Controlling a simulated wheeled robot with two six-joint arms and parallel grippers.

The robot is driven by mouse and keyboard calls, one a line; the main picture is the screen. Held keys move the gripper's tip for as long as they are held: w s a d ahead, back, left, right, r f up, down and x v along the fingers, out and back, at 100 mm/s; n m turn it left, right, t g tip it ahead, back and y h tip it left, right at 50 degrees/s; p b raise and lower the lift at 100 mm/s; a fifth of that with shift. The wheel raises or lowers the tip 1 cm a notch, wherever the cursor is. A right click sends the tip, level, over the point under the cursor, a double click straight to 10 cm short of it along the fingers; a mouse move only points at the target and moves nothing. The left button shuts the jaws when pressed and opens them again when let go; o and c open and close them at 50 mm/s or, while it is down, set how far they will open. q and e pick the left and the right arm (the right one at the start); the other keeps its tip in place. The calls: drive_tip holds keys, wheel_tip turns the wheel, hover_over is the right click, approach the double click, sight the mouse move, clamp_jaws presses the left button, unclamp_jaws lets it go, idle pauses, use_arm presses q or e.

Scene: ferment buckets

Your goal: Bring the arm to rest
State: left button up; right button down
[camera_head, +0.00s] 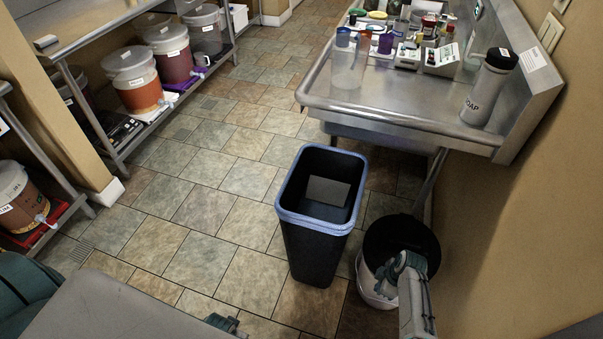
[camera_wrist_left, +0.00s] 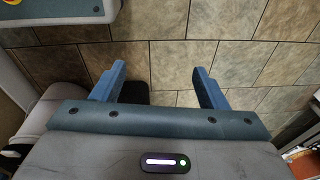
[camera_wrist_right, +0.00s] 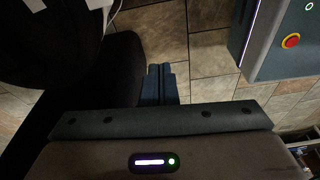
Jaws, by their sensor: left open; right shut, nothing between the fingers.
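My right gripper (camera_wrist_right: 160,84) is shut with its two fingers side by side and nothing between them. In the head view, my right arm (camera_head: 418,300) comes in at the lower right, in front of a white bucket with a black top (camera_head: 392,232). I cannot tell whether it touches the bucket. My left gripper (camera_wrist_left: 158,88) is open and empty, its fingers wide apart over the tiled floor. In the head view only a small dark piece of my left arm (camera_head: 224,322) shows at the bottom edge.
A black bin with a blue rim (camera_head: 280,213) stands in the middle. A steel sink counter (camera_head: 400,95) holds a soap bottle (camera_head: 487,88), a clear pitcher (camera_head: 349,62) and small items. Shelves with ferment buckets (camera_head: 133,80) line the left. The tiled floor (camera_head: 210,190) is clear between.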

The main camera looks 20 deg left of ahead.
drive_tip(key=s+d+f+m+h, duration=0.1)
drive_tip(key=s+d+f+m, duration=0.35)
drive_tip(key=s+f, duration=0.3)
drive_tip(key=s+d+f+m, duration=0.3)
drive_tip(key=s+d+f, duration=0.25)
drive_tip(key=s, duration=0.25)
use_arm(q)
drive_tip(key=s+a+f, duration=0.1)
drive_tip(key=s+f, duration=1)
drive_tip(key=f, duration=0.5)
drive_tip(key=shift+s+a, duration=0.35)
drive_tip(key=shift+s, duration=0.05)
use_arm(e)
drive_tip(key=s+d+f+m, duration=0.2)
drive_tip(key=s+d+m, duration=0.1)
drive_tip(key=s, duration=0.5)
drive_tip(key=s+d+f+m+t+h, duration=0.1)
drive_tip(key=s+d+f+m, duration=0.1)
drive_tip(key=s+d, duration=0.3)
drive_tip(key=s+d+f+m+h, duration=0.1)
drive_tip(key=s+d+f+m, duration=0.2)
drive_tip(key=s, duration=0.8)
drive_tip(key=shift+s+d+m, duration=0.4)
drive_tip(key=shift+d+m, duration=0.25)
drive_tip(key=shift+d, duration=0.05)
drive_tip(key=shift+f, duration=0.1)
